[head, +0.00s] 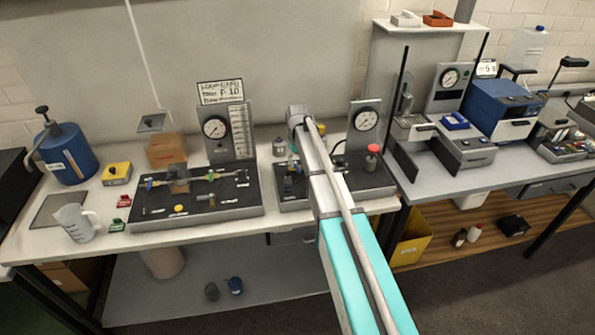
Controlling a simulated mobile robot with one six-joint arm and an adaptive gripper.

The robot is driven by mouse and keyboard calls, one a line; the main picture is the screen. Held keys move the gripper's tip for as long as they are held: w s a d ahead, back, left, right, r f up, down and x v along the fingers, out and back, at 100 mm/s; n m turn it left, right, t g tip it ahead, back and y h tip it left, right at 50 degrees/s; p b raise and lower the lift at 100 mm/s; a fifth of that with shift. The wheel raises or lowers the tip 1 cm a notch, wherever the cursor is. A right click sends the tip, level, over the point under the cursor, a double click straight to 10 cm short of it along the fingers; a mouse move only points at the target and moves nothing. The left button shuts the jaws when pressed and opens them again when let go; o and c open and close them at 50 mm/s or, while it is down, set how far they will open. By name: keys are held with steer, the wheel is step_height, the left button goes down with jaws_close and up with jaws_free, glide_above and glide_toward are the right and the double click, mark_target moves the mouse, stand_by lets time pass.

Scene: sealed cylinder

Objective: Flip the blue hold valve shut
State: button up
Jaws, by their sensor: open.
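The left black board (226,207) carries a horizontal line of metal fittings. A small blue part (149,184) sits at the left end of that line; it may be the blue hold valve, but its handle position is too small to tell. The right black board (372,181) bears a red-topped fitting (373,150) and small dark parts left of my arm. My arm reaches from the bottom edge over this right board, and covers its middle. I cannot make out my gripper's fingers; they seem hidden behind the arm's end near the back of the board.
Round gauges stand behind the left board (215,127) and right board (366,119). A blue pump vessel (67,152), a yellow box (116,173) and a clear jug (75,222) are at left. A second bench (480,180) with a blue machine (505,105) borders the right.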

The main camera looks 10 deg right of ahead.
mark_target(297, 167)
steer(key=shift+f+b, duration=0.9)
steer(key=shift+f, duration=0.25)
jaws_close()
